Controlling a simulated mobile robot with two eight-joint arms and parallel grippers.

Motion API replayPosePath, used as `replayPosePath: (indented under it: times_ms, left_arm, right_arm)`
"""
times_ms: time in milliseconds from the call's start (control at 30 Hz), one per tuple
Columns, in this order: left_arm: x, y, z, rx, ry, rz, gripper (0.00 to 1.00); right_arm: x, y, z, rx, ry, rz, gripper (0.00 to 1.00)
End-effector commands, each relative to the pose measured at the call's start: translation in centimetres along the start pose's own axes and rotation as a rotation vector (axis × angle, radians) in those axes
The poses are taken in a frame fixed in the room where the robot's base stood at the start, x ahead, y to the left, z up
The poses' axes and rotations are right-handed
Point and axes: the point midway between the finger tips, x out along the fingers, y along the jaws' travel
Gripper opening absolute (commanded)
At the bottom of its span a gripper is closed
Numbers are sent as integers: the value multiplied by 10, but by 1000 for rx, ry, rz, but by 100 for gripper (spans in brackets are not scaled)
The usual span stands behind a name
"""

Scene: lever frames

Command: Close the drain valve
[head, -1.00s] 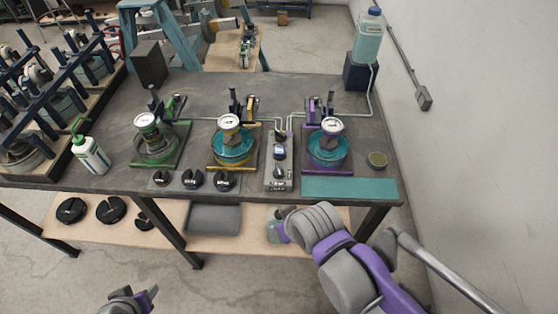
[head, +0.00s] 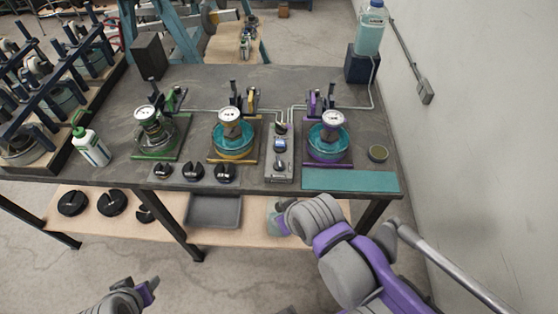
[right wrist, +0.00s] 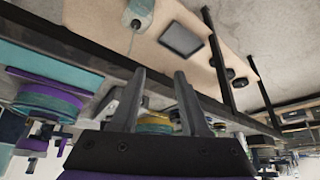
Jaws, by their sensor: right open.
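Three round clear vessels with gauges stand on the bench: one on a green base (head: 156,139), one on a yellow base (head: 232,138) and one on a purple base (head: 327,139). Each has a small upright lever assembly behind it. A grey control block (head: 280,158) with knobs stands between the yellow and purple ones, with thin tubes behind it. I cannot tell which part is the drain valve. My right gripper (right wrist: 160,92) is open and empty near the bench's front edge in the right wrist view. My left gripper (head: 148,289) is low at the left, away from the bench; its jaws are unclear.
A teal mat (head: 350,180) and a small round dish (head: 378,153) lie at the bench's right end. A bottle of teal liquid (head: 370,35) stands on a dark block. Black slotted discs (head: 72,203) and a grey tray (head: 213,211) rest on the lower shelf. A wall closes the right side.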

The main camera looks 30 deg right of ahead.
Motion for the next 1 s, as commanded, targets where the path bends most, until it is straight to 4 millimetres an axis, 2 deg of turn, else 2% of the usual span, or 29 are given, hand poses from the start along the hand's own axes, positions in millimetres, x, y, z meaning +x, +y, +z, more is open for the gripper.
replayPosePath:
  times_ms: [67, 167, 267, 500, 600, 700, 833, 1000]
  left_arm:
    - [0, 0, 0, 0, 0, 0, 50]
    - [-1, 0, -1, 0, 1, 0, 50]
    - [-3, 0, -4, 0, 3, 0, 50]
    - [-10, 0, -12, 0, 11, 0, 50]
    - [-12, 0, -15, 0, 14, 0, 50]
    - [-14, 0, -17, 0, 16, 0, 50]
    - [-15, 0, -18, 0, 17, 0, 50]
    - [-14, 0, -17, 0, 16, 0, 50]
  right_arm:
    - [0, 0, -1, 1, -2, 0, 45]
    - [-5, 3, -13, 15, -22, 5, 45]
    - [-15, 9, -40, 47, -78, 14, 45]
    - [-38, 39, -132, 180, -288, 48, 45]
    - [-42, 52, -161, 229, -366, 59, 45]
    - [-44, 62, -182, 265, -426, 67, 45]
    - [-44, 70, -195, 294, -470, 73, 45]
    - [-37, 72, -194, 301, -485, 74, 45]
